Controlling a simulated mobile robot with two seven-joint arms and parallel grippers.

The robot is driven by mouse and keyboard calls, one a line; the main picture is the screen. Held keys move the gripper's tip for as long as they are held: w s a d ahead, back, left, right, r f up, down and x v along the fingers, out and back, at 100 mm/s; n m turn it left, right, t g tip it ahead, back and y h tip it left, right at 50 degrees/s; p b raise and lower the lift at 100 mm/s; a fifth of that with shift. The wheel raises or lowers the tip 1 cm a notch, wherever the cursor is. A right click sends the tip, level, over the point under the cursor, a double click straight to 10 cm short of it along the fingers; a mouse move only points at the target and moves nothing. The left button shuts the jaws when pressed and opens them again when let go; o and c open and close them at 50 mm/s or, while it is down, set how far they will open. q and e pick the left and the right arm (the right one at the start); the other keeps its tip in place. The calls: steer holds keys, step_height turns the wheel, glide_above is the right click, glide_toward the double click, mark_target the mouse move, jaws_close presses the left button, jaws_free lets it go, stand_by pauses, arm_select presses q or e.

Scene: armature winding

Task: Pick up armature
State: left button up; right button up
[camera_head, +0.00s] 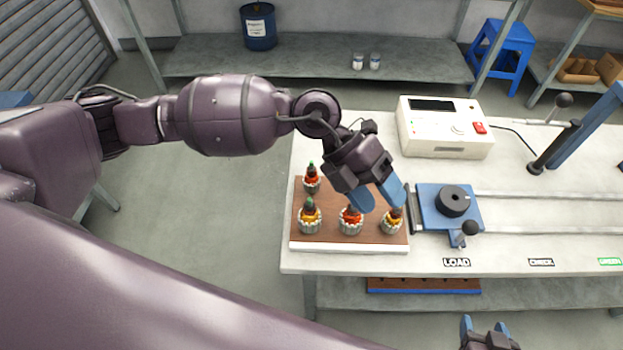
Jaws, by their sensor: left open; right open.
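Several armatures stand on a brown board (335,239) at the left end of the table. One armature (310,216) is at the front left, one (351,220) at the front middle and one (391,221) at the front right. Another armature (312,179) stands at the back left. My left gripper (376,198) is open with blue fingertips, over the right side of the board. Its fingers are just above and behind the front middle and front right armatures. Whether they touch cannot be told. My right gripper (484,329) is open and empty at the bottom edge, in front of the table.
A blue fixture with a black disc (453,201) stands right of the board, on rails. A white meter box (444,127) is behind it. LOAD (457,262) and CHECK (541,262) labels mark the front edge. The front strip of the table is clear.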

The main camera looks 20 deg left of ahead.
arm_select(q)
steer(key=w+a+f+t+y, duration=0.1)
steer(key=w+a+t+y, duration=0.1)
steer(key=w+a+y, duration=0.4)
steer(key=r+t+y, duration=0.1)
steer(key=t+y, duration=0.1)
steer(key=y, duration=0.1)
glide_above(312, 162)
steer(key=shift+d, duration=0.25)
steer(key=shift+w+a+f, duration=0.1)
steer(key=shift+f, duration=0.05)
step_height(312, 162, down, 5)
steer(key=shift+a+f, duration=0.2)
steer(key=shift+f, duration=2.45)
jaws_close()
